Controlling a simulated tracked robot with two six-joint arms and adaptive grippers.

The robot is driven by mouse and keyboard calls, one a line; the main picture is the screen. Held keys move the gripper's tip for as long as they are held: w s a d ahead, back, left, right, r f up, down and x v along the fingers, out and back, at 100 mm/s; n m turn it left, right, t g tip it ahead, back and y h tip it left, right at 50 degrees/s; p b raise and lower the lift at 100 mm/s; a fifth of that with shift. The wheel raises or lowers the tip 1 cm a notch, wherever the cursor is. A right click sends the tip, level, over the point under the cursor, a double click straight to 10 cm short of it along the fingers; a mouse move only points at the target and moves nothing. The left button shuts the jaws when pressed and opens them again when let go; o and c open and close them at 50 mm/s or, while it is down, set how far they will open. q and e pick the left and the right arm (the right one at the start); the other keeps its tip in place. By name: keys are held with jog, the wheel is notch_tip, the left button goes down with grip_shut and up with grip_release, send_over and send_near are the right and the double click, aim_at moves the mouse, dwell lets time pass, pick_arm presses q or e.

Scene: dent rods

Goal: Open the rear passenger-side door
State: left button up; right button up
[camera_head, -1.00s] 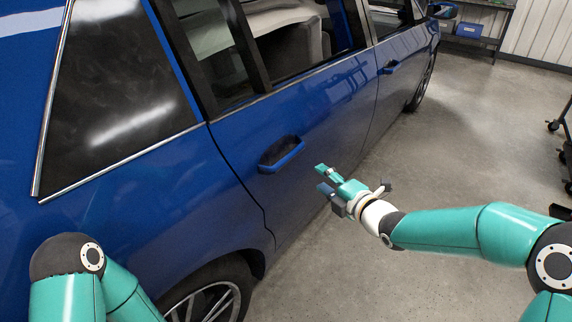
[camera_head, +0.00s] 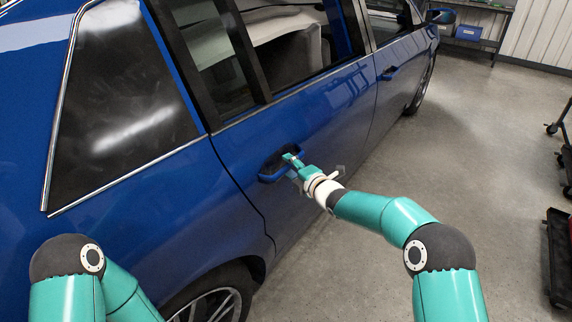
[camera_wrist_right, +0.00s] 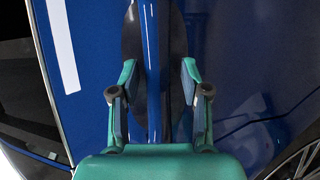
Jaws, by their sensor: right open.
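The blue rear door (camera_head: 320,115) is closed, flush with the body around it. Its blue handle (camera_head: 272,172) sits over a dark recess near the door's rear edge. My right gripper (camera_head: 292,163) is at the handle in the head view and covers part of it. In the right wrist view, the open fingers of my right gripper (camera_wrist_right: 155,85) stand on either side of the blue handle bar (camera_wrist_right: 153,65), with gaps showing; I cannot tell how deep they reach. Of my left arm only links show; its gripper is out of view.
The front door handle (camera_head: 389,73) and side mirror (camera_head: 440,16) are further along the car. The rear wheel (camera_head: 215,305) is below. Grey floor (camera_head: 480,120) is clear beside the car. A dark cart (camera_head: 560,250) stands at the right edge.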

jog(key=shift+w+a+f, duration=0.1)
jog(key=shift+w+a, duration=0.1)
jog(key=shift+w, duration=0.1)
grip_shut()
